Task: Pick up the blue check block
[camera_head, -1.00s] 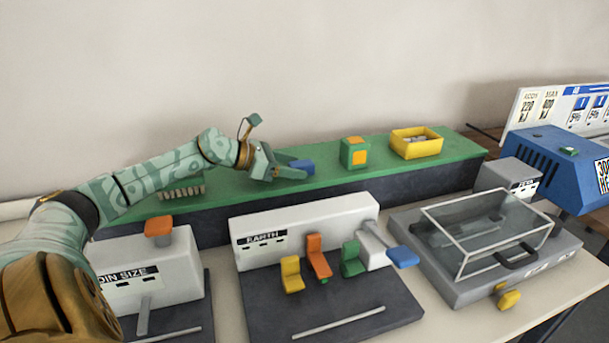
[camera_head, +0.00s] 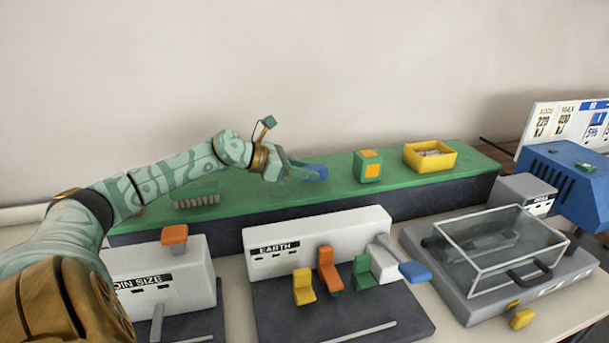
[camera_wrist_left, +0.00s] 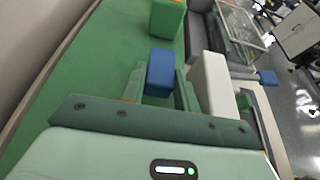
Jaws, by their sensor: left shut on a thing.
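The blue check block (camera_head: 316,171) is at the green shelf, between the fingers of my left gripper (camera_head: 306,173). In the left wrist view the blue block (camera_wrist_left: 160,72) sits between the two green fingers (camera_wrist_left: 160,88), which are shut on it. I cannot tell whether the block touches the shelf top. My right gripper is in neither view.
A green block with orange faces (camera_head: 367,166) stands to the right on the green shelf (camera_head: 245,196), then a yellow bin (camera_head: 430,156). A comb-like rack (camera_head: 196,199) is to the left. The EARTH unit (camera_head: 318,240) and a clear-lidded box (camera_head: 500,255) stand in front.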

